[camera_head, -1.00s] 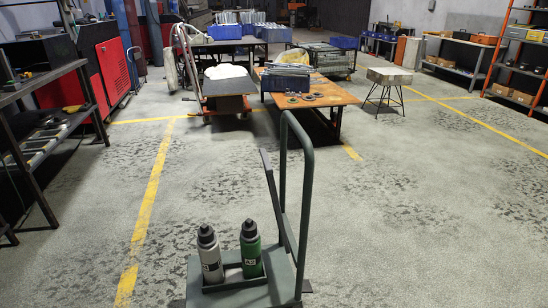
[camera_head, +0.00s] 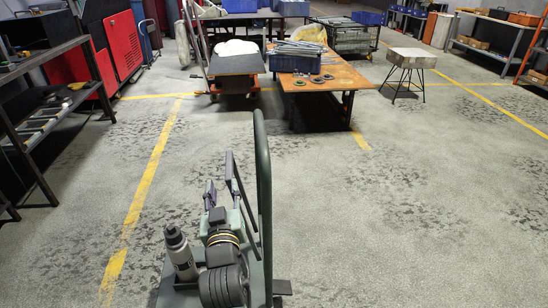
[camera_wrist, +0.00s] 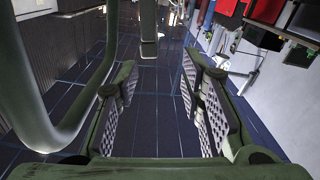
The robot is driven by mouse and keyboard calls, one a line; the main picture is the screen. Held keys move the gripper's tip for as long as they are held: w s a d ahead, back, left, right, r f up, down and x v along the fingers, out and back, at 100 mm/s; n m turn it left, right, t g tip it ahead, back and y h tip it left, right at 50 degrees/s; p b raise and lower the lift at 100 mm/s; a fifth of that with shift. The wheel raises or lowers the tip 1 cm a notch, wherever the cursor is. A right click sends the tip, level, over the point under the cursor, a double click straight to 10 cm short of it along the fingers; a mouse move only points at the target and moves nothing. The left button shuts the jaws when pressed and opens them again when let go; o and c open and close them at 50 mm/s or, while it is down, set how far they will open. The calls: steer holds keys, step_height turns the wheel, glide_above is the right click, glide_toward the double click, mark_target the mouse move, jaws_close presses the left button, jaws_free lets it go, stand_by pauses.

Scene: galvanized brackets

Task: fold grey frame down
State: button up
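The grey frame (camera_head: 263,170) is an upright grey-green tube with a rounded top, on a low cart platform (camera_head: 180,298). It shows in the wrist view as a thick curved tube (camera_wrist: 60,140) on the left, outside the fingers. My gripper (camera_head: 222,185) is in front of the frame, to its left in the head view. In the wrist view my gripper (camera_wrist: 160,75) is open, with nothing between its textured pads. A narrow bar (camera_wrist: 148,28) shows ahead of the fingertips. A grey bottle (camera_head: 180,252) stands on the platform. My arm hides part of the cart.
A wooden-topped table (camera_head: 325,75) with metal parts and a small stool (camera_head: 412,58) stand beyond the cart. A dark shelf rack (camera_head: 50,95) is at the left. The floor right of the cart is clear.

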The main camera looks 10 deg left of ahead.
mark_target(229, 164)
steer(key=x, duration=0.3)
steer(key=d+p+x, duration=0.1)
steer(key=x, duration=0.3)
steer(key=f+p+x, duration=0.1)
steer(key=x, duration=0.2)
steer(key=shift+w+d, duration=0.15)
steer(key=shift+w, duration=0.5)
steer(key=shift+c, duration=0.2)
jaws_close()
